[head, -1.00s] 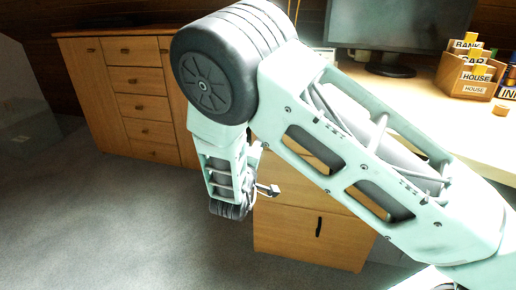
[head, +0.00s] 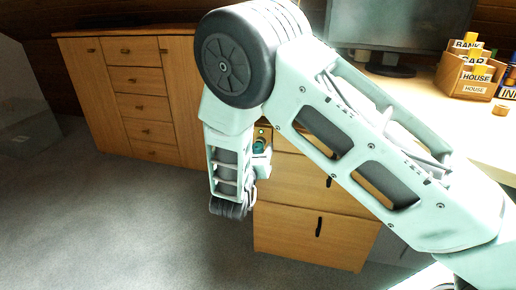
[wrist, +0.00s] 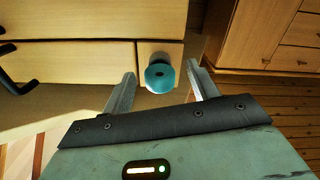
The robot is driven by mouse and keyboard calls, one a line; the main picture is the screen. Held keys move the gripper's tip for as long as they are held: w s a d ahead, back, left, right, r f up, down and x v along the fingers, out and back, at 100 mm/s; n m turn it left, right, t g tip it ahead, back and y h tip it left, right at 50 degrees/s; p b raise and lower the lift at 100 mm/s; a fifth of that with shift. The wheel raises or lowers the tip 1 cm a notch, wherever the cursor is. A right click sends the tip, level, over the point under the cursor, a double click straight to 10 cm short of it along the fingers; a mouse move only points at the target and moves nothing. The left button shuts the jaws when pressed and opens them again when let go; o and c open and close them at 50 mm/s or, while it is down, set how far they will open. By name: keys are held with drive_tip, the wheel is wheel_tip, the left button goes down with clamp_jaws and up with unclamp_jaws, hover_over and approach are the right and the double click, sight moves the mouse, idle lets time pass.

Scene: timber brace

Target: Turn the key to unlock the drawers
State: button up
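The key (wrist: 160,76) shows a round teal head in the wrist view, standing out from a narrow wooden strip beside the drawer fronts. Its teal head also shows small in the head view (head: 259,145), near the top left of the drawer unit (head: 300,229). My gripper (wrist: 163,84) is open, with one finger on each side of the key head and visible gaps to both. Whether the fingertips reach past the head is hard to tell. In the head view my arm hides part of the upper drawers.
Black drawer handles (wrist: 18,84) stick out at the left of the wrist view. A wooden cabinet (head: 140,95) stands at the back left. The desk (head: 425,115) bears a monitor (head: 395,25) and a wooden block holder (head: 468,75). The grey carpet at left is clear.

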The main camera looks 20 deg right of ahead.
drive_tip(key=p+v, duration=0.4)
drive_tip(key=v, duration=1.3)
drive_tip(key=w+a+r+n+g+y, duration=0.1)
drive_tip(key=w+a+n+g+y, duration=0.15)
drive_tip(key=a+y, duration=0.6)
drive_tip(key=s+a+r+n+g+y, duration=0.3)
drive_tip(key=s+a+r+g+y, duration=0.15)
drive_tip(key=s+y, duration=0.2)
drive_tip(key=s+d+r+n+g+h, duration=0.2)
drive_tip(key=s+d+r+n+g, duration=0.15)
drive_tip(key=s+d, duration=0.45)
drive_tip(key=s+d+r+n+g+h, duration=0.1)
drive_tip(key=s+d+r+n+g, duration=0.2)
drive_tip(key=s+d, duration=0.5)
wheel_tip(320, 180, up, 29)
drive_tip(key=s+a+g+p, duration=0.1)
drive_tip(key=s+p, duration=0.1)
drive_tip(key=p, duration=2.8)
drive_tip(key=shift+s+a+h, duration=0.3)
drive_tip(key=shift+s+h, duration=0.1)
